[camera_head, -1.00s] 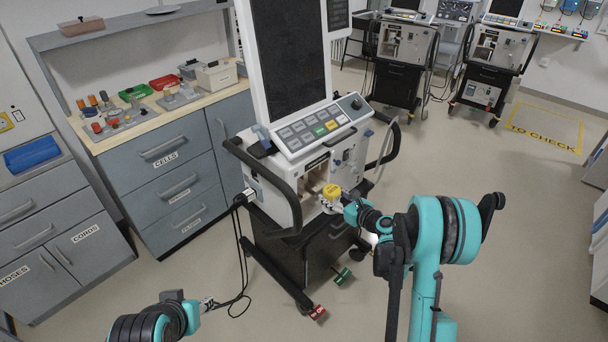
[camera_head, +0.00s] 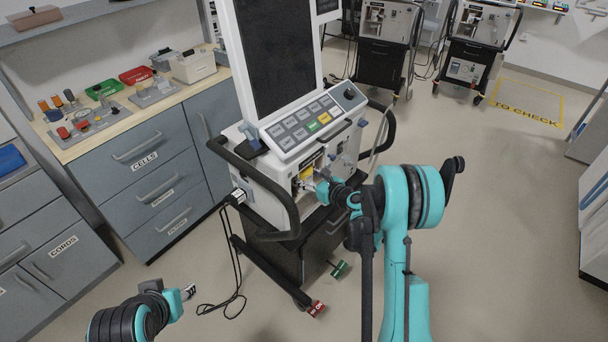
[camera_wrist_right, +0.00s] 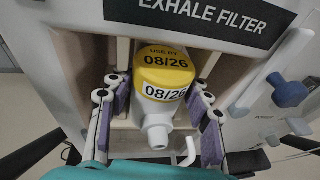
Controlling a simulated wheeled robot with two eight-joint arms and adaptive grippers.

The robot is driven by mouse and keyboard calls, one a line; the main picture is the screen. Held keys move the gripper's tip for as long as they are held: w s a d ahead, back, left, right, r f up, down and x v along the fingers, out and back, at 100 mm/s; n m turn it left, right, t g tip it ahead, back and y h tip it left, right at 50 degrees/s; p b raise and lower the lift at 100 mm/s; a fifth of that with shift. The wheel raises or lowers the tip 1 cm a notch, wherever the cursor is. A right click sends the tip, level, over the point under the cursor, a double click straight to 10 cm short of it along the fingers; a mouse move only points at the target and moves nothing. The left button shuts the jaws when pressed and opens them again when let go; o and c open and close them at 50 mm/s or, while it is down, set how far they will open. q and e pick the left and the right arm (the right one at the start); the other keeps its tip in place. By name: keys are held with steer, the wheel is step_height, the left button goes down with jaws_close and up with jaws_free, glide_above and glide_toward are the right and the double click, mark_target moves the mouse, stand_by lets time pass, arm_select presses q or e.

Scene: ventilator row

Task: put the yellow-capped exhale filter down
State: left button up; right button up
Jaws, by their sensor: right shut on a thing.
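The exhale filter (camera_wrist_right: 158,90) has a yellow cap marked 08/26 and a white body with a spout at its lower end. In the wrist view it is at the mouth of the bay under the EXHALE FILTER label (camera_wrist_right: 215,15). My right gripper (camera_wrist_right: 165,110) has its purple-padded fingers on both sides of it and is shut on it. In the head view the yellow cap (camera_head: 306,172) shows at the front opening of the ventilator (camera_head: 345,150), with my right gripper (camera_head: 314,184) at it. My left gripper (camera_head: 189,291) is low at the left, away from the ventilator; its opening is unclear.
The bay's side walls (camera_wrist_right: 75,75) stand close around the fingers. A blue knob (camera_wrist_right: 288,92) is on the panel at right. A counter (camera_head: 125,122) with trays and filters stands at left. Other ventilators (camera_head: 388,45) stand behind. Open floor (camera_head: 490,200) lies at right.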

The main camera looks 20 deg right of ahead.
steer(key=shift+f, duration=0.15)
steer(key=o, duration=1.5)
steer(key=shift+f, duration=0.1)
